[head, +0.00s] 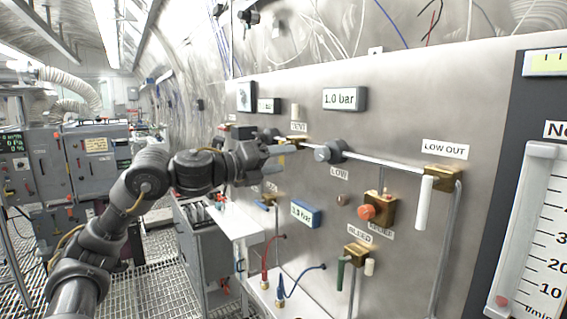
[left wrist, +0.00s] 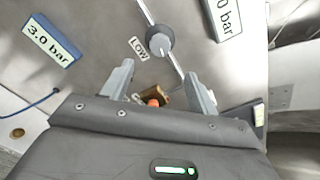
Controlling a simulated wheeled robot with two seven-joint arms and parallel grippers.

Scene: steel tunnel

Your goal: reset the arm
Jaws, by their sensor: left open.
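My left arm reaches in from the left in the head view, bent at the elbow. Its gripper (head: 284,158) is in front of the steel panel (head: 400,110), near the vent valve and left of the grey low knob (head: 330,151). In the left wrist view the two fingers of the gripper (left wrist: 160,84) stand apart with nothing held between them. The low knob (left wrist: 159,40) shows beyond the fingertips, and an orange knob (left wrist: 153,102) shows between the fingers. Whether the fingers touch the panel, I cannot tell. My right gripper is not in view.
The panel carries a 1.0 bar display (head: 345,98), a blue 3.0 bar display (head: 305,213), a white low out handle (head: 424,203) and a green bleed handle (head: 341,272). A white shelf (head: 238,222) juts out below my gripper. Grey cabinets (head: 95,160) stand at the left over grating.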

